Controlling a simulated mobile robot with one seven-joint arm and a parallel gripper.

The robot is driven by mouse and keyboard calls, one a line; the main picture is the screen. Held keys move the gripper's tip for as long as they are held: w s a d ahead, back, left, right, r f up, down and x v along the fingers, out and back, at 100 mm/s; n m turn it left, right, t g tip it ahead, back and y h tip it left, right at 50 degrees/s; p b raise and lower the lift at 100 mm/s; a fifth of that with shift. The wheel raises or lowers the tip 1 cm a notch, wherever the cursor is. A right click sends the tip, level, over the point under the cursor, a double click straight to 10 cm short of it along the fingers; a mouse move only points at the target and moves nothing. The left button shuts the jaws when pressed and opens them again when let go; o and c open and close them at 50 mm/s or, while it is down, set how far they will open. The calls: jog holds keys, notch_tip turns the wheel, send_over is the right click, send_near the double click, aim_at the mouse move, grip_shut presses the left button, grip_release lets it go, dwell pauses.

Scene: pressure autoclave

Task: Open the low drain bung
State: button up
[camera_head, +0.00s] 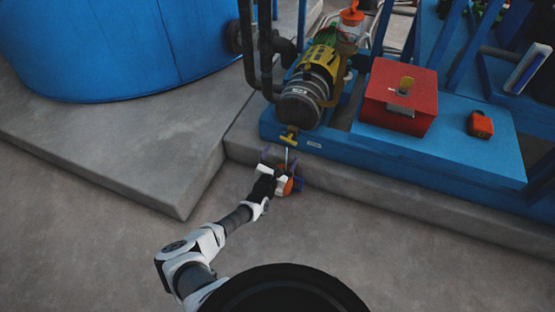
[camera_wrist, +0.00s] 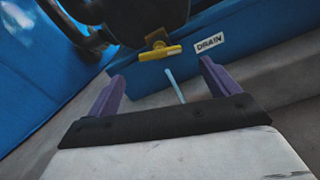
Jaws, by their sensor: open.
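The low drain bung has a yellow T-shaped handle (camera_head: 289,138) at the lower end of the pump, by the front edge of the blue skid. In the wrist view the yellow handle (camera_wrist: 160,52) sits beside a white label reading DRAIN (camera_wrist: 210,43). My gripper (camera_head: 282,170) is low over the floor step, just in front of the bung and apart from it. In the wrist view its two purple fingers (camera_wrist: 161,70) are spread, with the handle beyond their tips. A thin pale blue rod or stream (camera_wrist: 174,86) shows between the fingers; I cannot tell which it is.
A yellow and dark pump (camera_head: 312,85) stands above the bung. Dark pipes (camera_head: 266,60) and a large blue tank (camera_head: 130,45) are at left. A red box (camera_head: 415,75) sits on the blue skid (camera_head: 440,150). The concrete floor in front is clear.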

jog(key=shift+p+v, duration=0.3)
jog(key=shift+v, duration=1.25)
